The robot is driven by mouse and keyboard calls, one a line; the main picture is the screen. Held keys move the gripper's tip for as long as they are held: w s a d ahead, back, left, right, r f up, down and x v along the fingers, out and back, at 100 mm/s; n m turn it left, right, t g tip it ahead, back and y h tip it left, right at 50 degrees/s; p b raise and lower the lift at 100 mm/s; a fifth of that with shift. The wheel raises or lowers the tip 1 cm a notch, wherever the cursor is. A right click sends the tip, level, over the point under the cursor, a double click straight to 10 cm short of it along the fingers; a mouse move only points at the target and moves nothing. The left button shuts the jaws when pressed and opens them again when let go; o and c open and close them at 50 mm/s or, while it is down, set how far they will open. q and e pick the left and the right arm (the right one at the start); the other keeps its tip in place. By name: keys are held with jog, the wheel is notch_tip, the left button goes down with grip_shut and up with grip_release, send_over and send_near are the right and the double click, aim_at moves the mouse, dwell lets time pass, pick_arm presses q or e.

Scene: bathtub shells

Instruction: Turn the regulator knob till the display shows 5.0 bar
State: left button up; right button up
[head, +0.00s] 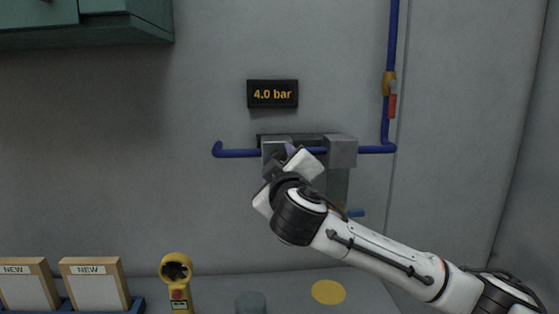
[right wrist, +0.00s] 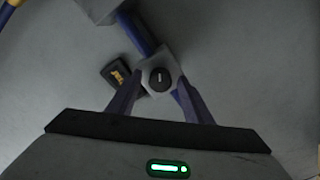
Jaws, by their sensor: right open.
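The display (head: 272,94) on the wall reads 4.0 bar. Below it, the grey regulator (head: 342,152) sits on a blue pipe. The black round regulator knob (right wrist: 160,78), with a light mark on its face, shows in the right wrist view on a grey block; my gripper and arm hide it in the head view. My right gripper (head: 288,152) is open at the regulator. In the right wrist view its two fingers stand on either side of the knob; I cannot tell whether they touch it. The dark display (right wrist: 115,73) lies beside the knob there. My left gripper is out of view.
A blue pipe (head: 393,40) with a red-handled valve (head: 392,104) runs up the wall at right. On the counter below stand a yellow device (head: 177,285), two framed boards marked NEW (head: 95,289), a grey cylinder (head: 250,303) and a yellow disc (head: 328,292). A green cabinet (head: 100,25) hangs upper left.

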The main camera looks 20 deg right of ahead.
jog(key=c, duration=1.1)
jog(key=shift+o, duration=0.2)
jog(key=m+b, duration=0.4)
jog(key=m, duration=0.1)
jog(key=shift+f+m, duration=0.1)
jog(key=shift+m, duration=0.2)
jog(key=shift+b, duration=0.3)
jog(key=o, duration=1.1)
jog(key=shift+c, duration=0.2)
